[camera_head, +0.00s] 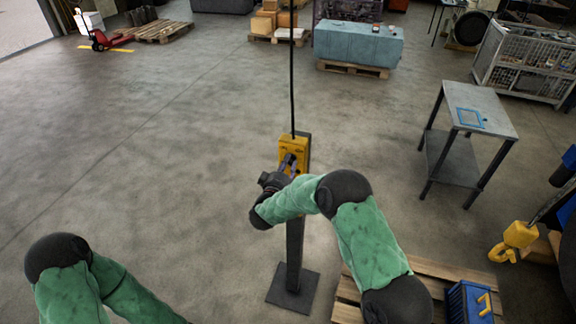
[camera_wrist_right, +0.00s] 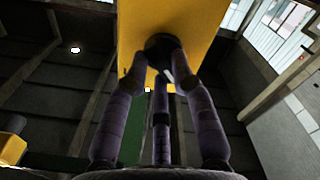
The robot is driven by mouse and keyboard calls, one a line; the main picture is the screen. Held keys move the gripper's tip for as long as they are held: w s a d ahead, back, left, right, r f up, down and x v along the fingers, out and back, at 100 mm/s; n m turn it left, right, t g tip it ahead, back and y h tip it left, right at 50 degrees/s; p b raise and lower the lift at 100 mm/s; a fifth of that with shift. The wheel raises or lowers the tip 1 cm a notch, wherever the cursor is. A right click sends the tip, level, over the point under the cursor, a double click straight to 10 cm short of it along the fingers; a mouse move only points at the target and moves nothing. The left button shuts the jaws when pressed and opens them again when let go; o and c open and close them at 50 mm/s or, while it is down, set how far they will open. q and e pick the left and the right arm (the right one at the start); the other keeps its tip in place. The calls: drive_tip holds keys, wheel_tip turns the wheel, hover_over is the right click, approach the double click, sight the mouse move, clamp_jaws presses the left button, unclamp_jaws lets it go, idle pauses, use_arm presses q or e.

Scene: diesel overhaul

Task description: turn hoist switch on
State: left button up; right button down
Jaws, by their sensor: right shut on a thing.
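The hoist switch is a yellow control box (camera_head: 297,143) on a dark post, with a black cable running up from it. My right gripper (camera_head: 289,162) is at the front of the box. In the right wrist view its purple-grey fingers (camera_wrist_right: 163,75) are shut around a round black knob (camera_wrist_right: 160,44) on the yellow box (camera_wrist_right: 195,22). The knob's markings and turn position cannot be made out. My left arm shows at the lower left, but its gripper is out of view.
The post stands on a flat base plate (camera_head: 292,288). A pallet (camera_head: 345,300) with a blue crate (camera_head: 468,303) lies at the lower right. A metal table (camera_head: 483,108) and a yellow hoist hook (camera_head: 518,238) are to the right. The floor to the left is clear.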

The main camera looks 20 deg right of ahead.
drive_tip(key=shift+f+m+b, duration=0.15)
drive_tip(key=shift+m+b, duration=0.25)
drive_tip(key=shift+b, duration=0.2)
drive_tip(key=m+b, duration=0.4)
drive_tip(key=b, duration=0.1)
drive_tip(key=m+b, duration=0.5)
drive_tip(key=b, duration=0.1)
drive_tip(key=m+b, duration=0.4)
drive_tip(key=b, duration=0.2)
drive_tip(key=shift+d+f+m, duration=0.1)
drive_tip(key=shift+f+m, duration=0.25)
drive_tip(key=shift+m, duration=0.05)
drive_tip(key=shift+m+b, duration=1.5)
drive_tip(key=shift+b, duration=0.25)
drive_tip(key=shift+r, duration=0.1)
drive_tip(key=c, duration=1)
unclamp_jaws()
drive_tip(key=shift+c, duration=0.2)
drive_tip(key=shift+s, duration=0.1)
drive_tip(key=v, duration=1.2)
